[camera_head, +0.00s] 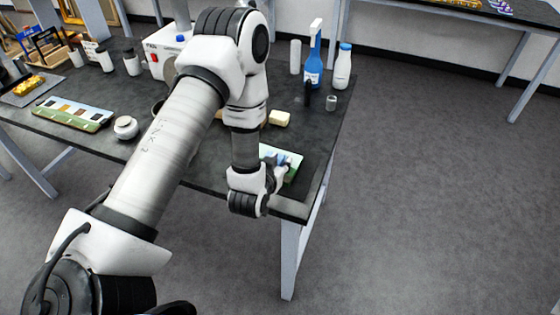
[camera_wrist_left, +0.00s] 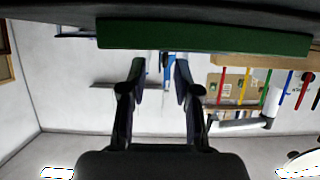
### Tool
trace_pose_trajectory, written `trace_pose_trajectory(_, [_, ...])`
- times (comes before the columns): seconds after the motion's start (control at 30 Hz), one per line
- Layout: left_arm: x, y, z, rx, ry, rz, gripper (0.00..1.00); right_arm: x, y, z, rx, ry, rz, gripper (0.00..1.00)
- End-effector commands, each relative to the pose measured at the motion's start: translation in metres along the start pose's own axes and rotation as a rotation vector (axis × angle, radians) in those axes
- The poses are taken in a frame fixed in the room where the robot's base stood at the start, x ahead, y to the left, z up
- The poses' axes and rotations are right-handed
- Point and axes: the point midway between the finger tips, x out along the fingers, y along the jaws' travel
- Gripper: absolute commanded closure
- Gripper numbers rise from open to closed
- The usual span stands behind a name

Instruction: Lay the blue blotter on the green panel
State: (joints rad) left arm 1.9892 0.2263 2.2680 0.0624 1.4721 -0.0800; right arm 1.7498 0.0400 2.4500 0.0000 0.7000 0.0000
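The green panel (camera_head: 291,176) lies near the front right corner of the dark table. In the left wrist view its green edge (camera_wrist_left: 200,38) runs across the top of the upside-down picture. My left gripper (camera_head: 279,173) is low at the panel, partly covering it. In the left wrist view the two fingers (camera_wrist_left: 159,66) stand apart at the panel's edge. A small blue patch (camera_head: 281,158), perhaps the blue blotter, shows over the panel beside my gripper. I cannot tell whether it rests there or touches the fingers. My right gripper is out of view.
A cream block (camera_head: 279,118) lies behind the panel. A blue spray bottle (camera_head: 313,66), a white bottle (camera_head: 343,67) and a small jar (camera_head: 331,103) stand at the back right. A swatch board (camera_head: 72,114) and white pot (camera_head: 125,127) are at left.

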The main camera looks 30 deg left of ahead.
Motion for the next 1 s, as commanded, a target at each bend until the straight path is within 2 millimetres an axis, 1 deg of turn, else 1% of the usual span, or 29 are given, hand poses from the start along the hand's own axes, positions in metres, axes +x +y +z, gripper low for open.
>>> trace_pose_trajectory(0.17, [-0.001,0.000,-0.002,0.000,0.000,0.000,0.69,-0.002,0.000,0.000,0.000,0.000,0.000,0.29])
trace_pose_trajectory(0.3, [-0.008,0.000,-0.016,0.000,0.000,0.000,0.69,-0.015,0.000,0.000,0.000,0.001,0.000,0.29])
trace_pose_trajectory(0.33, [-0.013,0.000,-0.009,0.000,-0.003,0.000,0.69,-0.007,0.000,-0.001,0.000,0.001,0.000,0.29])
trace_pose_trajectory(0.47, [-0.043,0.000,-0.007,0.000,-0.003,0.001,0.69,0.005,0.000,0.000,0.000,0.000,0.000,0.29])
trace_pose_trajectory(0.5, [-0.054,0.000,-0.007,0.000,-0.003,0.001,0.69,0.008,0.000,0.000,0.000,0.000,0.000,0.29])
trace_pose_trajectory(0.53, [-0.065,0.000,-0.013,0.003,-0.007,0.000,0.69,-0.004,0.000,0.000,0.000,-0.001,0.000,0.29])
trace_pose_trajectory(0.6, [-0.085,0.000,-0.017,0.004,-0.008,0.001,0.69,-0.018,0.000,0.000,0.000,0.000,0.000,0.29])
trace_pose_trajectory(0.63, [-0.088,0.000,-0.020,0.004,-0.007,0.000,0.69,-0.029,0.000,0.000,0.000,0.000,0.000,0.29])
trace_pose_trajectory(0.7, [-0.098,0.000,-0.021,0.004,-0.006,-0.001,0.69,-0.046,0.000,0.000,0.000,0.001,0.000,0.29])
trace_pose_trajectory(0.8, [-0.111,0.000,-0.020,0.003,-0.007,0.001,0.69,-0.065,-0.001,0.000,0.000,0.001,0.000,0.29])
trace_pose_trajectory(0.9, [-0.120,0.000,-0.017,0.003,-0.004,0.000,0.69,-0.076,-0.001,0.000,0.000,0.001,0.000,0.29])
trace_pose_trajectory(1.0, [-0.125,0.000,-0.013,0.002,-0.006,0.000,0.69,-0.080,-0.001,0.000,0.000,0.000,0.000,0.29])
